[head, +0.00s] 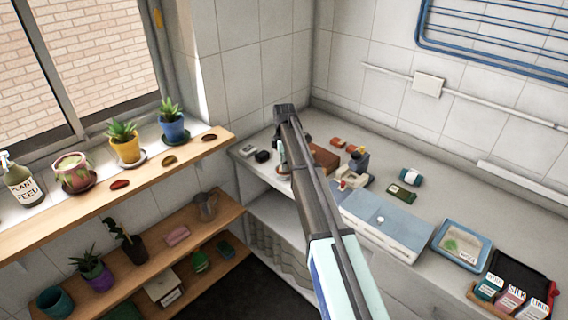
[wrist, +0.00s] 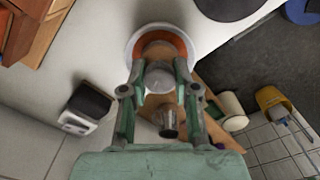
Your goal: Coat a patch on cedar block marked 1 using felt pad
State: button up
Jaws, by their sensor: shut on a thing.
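My gripper (wrist: 160,74) is shut on a small grey rounded piece (wrist: 160,79). It sits over a white round dish (wrist: 133,46) with an orange-brown ring (wrist: 178,42) inside. I cannot tell whether the held piece is the felt pad, or whether it touches the dish. In the head view my arm hides most of the gripper and the dish. A reddish-brown wooden block (head: 325,159) lies on the counter right of my arm. Wooden pieces (wrist: 30,28) show at the top left of the wrist view. No number is readable on them.
Small orange blocks (head: 338,142), a dark green box (head: 401,194) and a teal-and-white roll (head: 411,177) lie further right. A blue-grey case (head: 385,222) and a blue tray (head: 461,245) stand nearer. A black-and-white item (wrist: 86,107) sits beside the gripper. A plant shelf (head: 190,158) is left.

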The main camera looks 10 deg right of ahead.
jog(key=shift+r+p, duration=1.5)
jog(key=shift+r, duration=2)
